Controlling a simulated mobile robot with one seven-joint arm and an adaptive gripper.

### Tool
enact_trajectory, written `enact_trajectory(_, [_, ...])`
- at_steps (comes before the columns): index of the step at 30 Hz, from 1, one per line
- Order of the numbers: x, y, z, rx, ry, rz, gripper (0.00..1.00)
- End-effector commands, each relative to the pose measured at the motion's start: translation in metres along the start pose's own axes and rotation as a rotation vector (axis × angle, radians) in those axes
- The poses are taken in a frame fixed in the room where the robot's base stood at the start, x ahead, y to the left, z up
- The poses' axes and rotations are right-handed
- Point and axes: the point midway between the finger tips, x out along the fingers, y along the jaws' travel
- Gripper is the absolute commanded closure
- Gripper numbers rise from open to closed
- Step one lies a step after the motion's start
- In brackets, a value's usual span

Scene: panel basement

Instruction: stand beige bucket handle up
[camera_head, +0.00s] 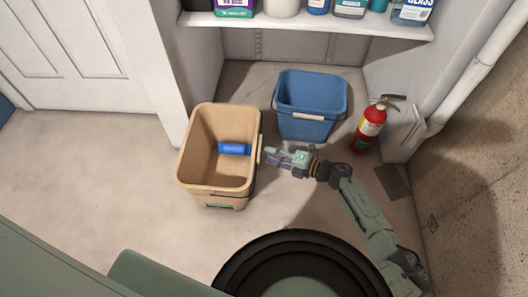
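The beige bucket (189,160) stands upright on the floor left of centre, its opening towards me. Its handle (259,150) has a pale grip and hangs down against the bucket's right side. My gripper (268,157) reaches in from the right, with its fingertips just beside the handle grip. The picture is too small to tell whether the fingers are open or shut, or whether they touch the handle. A blue object (234,149) lies inside the bucket.
A blue bucket (310,125) stands behind my gripper in an alcove. A red fire extinguisher (369,129) stands to its right by the wall. A shelf (310,27) with bottles hangs above. The floor left of the beige bucket is clear.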

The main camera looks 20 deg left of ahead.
Motion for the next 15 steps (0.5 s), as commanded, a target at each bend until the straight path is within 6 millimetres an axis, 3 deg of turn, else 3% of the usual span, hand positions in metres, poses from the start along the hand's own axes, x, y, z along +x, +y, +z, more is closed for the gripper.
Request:
enact_trajectory(6, [0.029, 0.0, 0.0, 0.0, 0.0, 0.0, 0.66])
enact_trajectory(15, [0.035, 0.0, 0.0, 0.0, -0.001, 0.0, 0.66])
